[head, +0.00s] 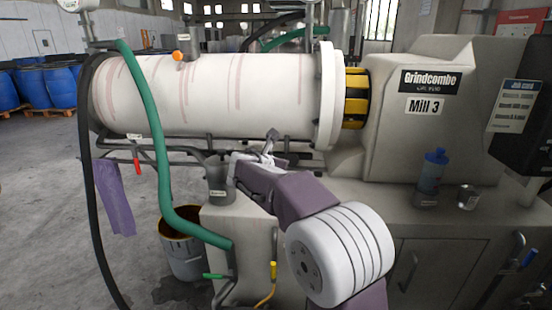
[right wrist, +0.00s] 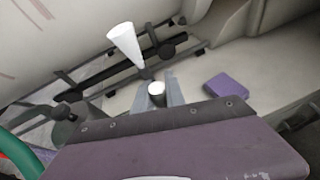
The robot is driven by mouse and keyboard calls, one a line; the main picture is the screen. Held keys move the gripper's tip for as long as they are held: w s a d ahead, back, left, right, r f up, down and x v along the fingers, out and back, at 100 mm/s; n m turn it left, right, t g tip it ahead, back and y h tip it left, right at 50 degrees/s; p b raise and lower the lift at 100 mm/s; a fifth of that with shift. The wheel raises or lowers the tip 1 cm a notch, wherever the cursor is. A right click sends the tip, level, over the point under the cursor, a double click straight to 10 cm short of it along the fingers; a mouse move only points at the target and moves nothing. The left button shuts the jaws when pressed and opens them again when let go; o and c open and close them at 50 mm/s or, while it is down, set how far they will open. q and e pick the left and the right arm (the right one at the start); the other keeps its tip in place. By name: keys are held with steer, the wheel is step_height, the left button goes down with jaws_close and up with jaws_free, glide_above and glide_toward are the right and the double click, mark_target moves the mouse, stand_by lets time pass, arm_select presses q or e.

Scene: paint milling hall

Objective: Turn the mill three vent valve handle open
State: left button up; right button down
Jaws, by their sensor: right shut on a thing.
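The mill (head: 205,95), labelled Mill 3, has a long white horizontal cylinder with pipes under it. My right arm reaches from the lower right to these pipes. My right gripper (head: 240,162) is just below the cylinder, and its grip is too small to make out in the head view. In the right wrist view my right gripper (right wrist: 158,88) is shut on a small handle with a round white end (right wrist: 157,89). A white cone-shaped piece (right wrist: 124,42) stands just beyond it. No label shows which part is the vent valve. My left gripper is out of view.
A green hose (head: 160,150) and a black hose hang at left. A red handle (head: 136,160) is left of my gripper. A bucket (head: 185,250) stands on the floor. A blue bottle (head: 432,170) and a can (head: 467,197) stand on the right ledge.

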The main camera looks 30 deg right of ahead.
steer(key=shift+w+a+n+h+p, duration=0.15)
steer(key=shift+a+n+h+p, duration=0.05)
steer(key=shift+n+h+p, duration=0.25)
steer(key=shift+f, duration=0.1)
steer(key=c, duration=1.4)
jaws_free()
steer(key=shift+a, duration=0.1)
steer(key=p+v, duration=0.2)
steer(key=v, duration=0.7)
